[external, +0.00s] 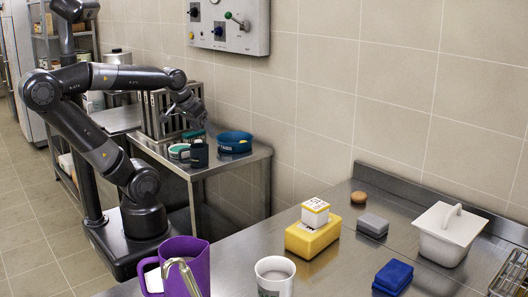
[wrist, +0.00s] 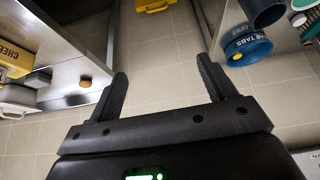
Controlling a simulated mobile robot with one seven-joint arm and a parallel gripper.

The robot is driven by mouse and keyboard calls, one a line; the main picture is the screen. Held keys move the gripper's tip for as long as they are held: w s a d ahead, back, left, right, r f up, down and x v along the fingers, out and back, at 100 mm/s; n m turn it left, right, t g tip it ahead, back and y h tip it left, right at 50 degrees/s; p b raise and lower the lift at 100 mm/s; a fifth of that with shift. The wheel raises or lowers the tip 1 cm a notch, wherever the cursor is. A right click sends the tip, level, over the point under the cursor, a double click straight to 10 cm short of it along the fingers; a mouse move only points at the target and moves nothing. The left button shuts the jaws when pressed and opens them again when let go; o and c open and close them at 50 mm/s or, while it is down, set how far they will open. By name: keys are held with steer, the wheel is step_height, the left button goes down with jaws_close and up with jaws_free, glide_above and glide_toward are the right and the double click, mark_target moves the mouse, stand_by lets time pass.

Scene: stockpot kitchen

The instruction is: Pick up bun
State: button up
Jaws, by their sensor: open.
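The bun (external: 359,197) is a small brown round thing at the back of the right-hand steel counter, near the wall. It also shows in the wrist view as a small orange-brown spot (wrist: 85,82) to the left of my left finger. My gripper (wrist: 163,66) is open and empty, with its two black fingers spread apart. In the external view my gripper (external: 190,106) is above the small steel table at the left, far from the bun.
A yellow block (external: 312,239) with a white box (external: 315,212) on it, a grey sponge (external: 372,225) and a lidded white container (external: 450,233) stand near the bun. A purple jug (external: 184,255) stands at the counter's front.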

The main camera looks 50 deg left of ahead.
steer(key=w+d+f+n+t, duration=0.1)
steer(key=w+d+f+n, duration=0.25)
steer(key=w+d, duration=0.5)
steer(key=n+t+h, duration=0.4)
steer(key=n+h, duration=0.3)
steer(key=n, duration=1.7)
glide_toward(353, 195)
steer(key=shift+s+a+r, duration=0.15)
steer(key=shift+s+r, duration=0.25)
steer(key=shift+s, duration=0.05)
steer(key=shift+w+d+f+n+t, duration=0.1)
steer(key=shift+d+n+t, duration=0.25)
steer(key=shift+n, duration=0.5)
steer(key=shift+w+d, duration=0.2)
steer(key=shift+w, duration=0.05)
steer(key=x, duration=0.5)
steer(key=shift+f, duration=0.15)
steer(key=shift+a+f+x, duration=0.1)
steer(key=shift+f+x, duration=0.05)
steer(key=shift+x, duration=0.7)
steer(key=shift+a+f+x, duration=0.1)
steer(key=shift+f+x, duration=0.05)
steer(key=shift+x, duration=0.7)
steer(key=shift+a+f+x, duration=0.1)
steer(key=shift+f+x, duration=0.05)
steer(key=shift+x, duration=0.75)
steer(key=shift+s, duration=0.1)
